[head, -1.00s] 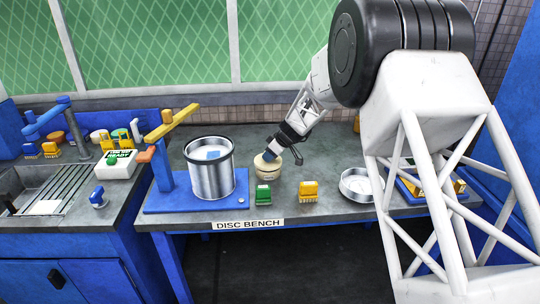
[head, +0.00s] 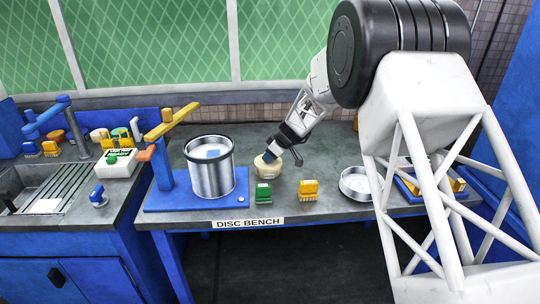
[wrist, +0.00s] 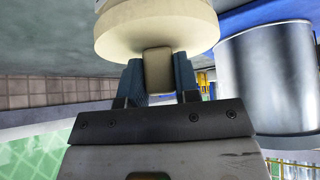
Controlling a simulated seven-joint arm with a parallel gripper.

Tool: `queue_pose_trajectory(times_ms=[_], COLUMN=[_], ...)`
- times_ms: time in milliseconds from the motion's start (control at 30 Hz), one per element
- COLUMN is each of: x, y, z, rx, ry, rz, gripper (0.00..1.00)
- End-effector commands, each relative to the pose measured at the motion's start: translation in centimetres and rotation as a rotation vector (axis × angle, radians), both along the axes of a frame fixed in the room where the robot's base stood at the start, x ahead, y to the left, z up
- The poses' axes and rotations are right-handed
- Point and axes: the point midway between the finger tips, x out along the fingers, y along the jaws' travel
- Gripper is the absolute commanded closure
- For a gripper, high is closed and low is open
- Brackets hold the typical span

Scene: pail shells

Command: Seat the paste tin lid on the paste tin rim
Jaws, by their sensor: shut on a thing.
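The cream paste tin lid (head: 261,162) is at the paste tin (head: 267,174), which stands on the grey bench right of the steel pail. My gripper (head: 271,156) comes down at a tilt from the upper right and is shut on the lid's knob. In the wrist view the round lid (wrist: 155,36) fills the top middle, with its square knob between the fingers of my gripper (wrist: 158,72). No clear gap shows between lid and tin in the head view. The lid hides the tin's rim, so I cannot tell whether it is fully seated.
A steel pail (head: 210,175) stands on a blue base (head: 165,203) to the left. A green clip-like block (head: 263,192) and a yellow one (head: 308,190) sit close in front. A shallow steel dish (head: 354,183) is to the right. Some bench is clear behind the tin.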

Motion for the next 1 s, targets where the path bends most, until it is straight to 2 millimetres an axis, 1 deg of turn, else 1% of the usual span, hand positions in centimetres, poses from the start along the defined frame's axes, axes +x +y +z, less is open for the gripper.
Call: queue_pose_trajectory(times_ms=[467,500,667,700,1000], x=[0.01,0.01,0.00,0.00,-0.02], y=[0.00,0.00,0.00,0.00,-0.04], z=[-0.80,-0.80,-0.79,-0.79,-0.73], rx=[0.000,0.000,0.000,0.000,0.000], ry=[0.000,0.000,0.000,0.000,0.000], rz=[0.000,0.000,0.000,0.000,0.000], gripper=[0.97,0.68,0.43,0.41,0.41])
